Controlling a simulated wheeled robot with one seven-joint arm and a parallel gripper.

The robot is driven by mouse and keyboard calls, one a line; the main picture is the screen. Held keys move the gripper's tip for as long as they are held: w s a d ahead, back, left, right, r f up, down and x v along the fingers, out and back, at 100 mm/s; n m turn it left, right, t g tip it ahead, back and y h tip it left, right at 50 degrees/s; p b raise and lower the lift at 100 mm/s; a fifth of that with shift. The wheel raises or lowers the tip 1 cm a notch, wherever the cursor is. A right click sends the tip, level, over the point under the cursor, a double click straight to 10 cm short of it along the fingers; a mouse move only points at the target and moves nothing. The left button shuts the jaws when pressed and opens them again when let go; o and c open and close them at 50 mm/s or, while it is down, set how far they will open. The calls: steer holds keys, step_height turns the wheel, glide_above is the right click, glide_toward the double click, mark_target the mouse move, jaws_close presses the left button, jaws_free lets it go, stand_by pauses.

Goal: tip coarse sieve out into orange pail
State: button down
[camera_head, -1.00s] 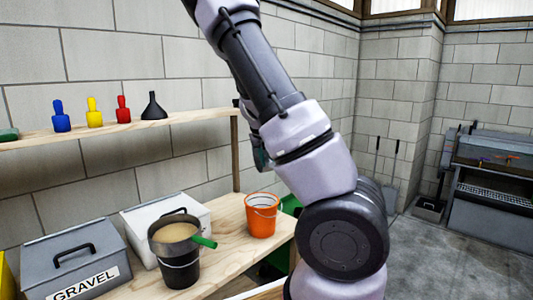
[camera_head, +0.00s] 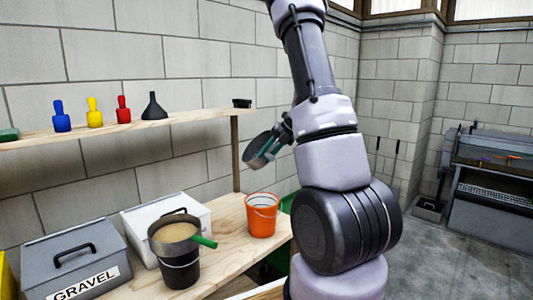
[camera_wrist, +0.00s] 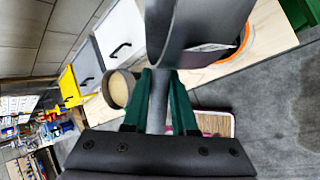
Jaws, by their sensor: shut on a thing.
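The coarse sieve (camera_head: 258,149), a dark grey round pan, is held in the air above the orange pail (camera_head: 263,216), steeply tilted. My gripper (camera_head: 284,136) is shut on its handle. In the wrist view the green fingers of my gripper (camera_wrist: 160,100) close on the grey handle, and the sieve's dark wall (camera_wrist: 205,25) fills the top middle. The orange pail stands upright on the bench, its wire handle at the rim; in the wrist view only part of its orange rim (camera_wrist: 244,42) shows behind the sieve. Whether the sieve holds anything cannot be told.
A black bucket (camera_head: 180,272) carries a green-handled pan (camera_head: 205,242) with tan material, left of the orange pail. The shelf (camera_head: 110,130) holds several bottles and a funnel.

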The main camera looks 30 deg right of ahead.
steer(key=y, duration=0.2)
steer(key=m+t+y, duration=0.1)
steer(key=y, duration=0.1)
steer(key=shift+d+r, duration=0.2)
steer(key=shift+r, duration=0.2)
steer(key=y, duration=0.2)
steer(key=shift+r+m+t+y, duration=0.25)
steer(key=shift+m+t+y, duration=0.05)
steer(key=shift+m+t, duration=0.1)
steer(key=shift+a+r+y, duration=0.2)
steer(key=shift+y, duration=0.4)
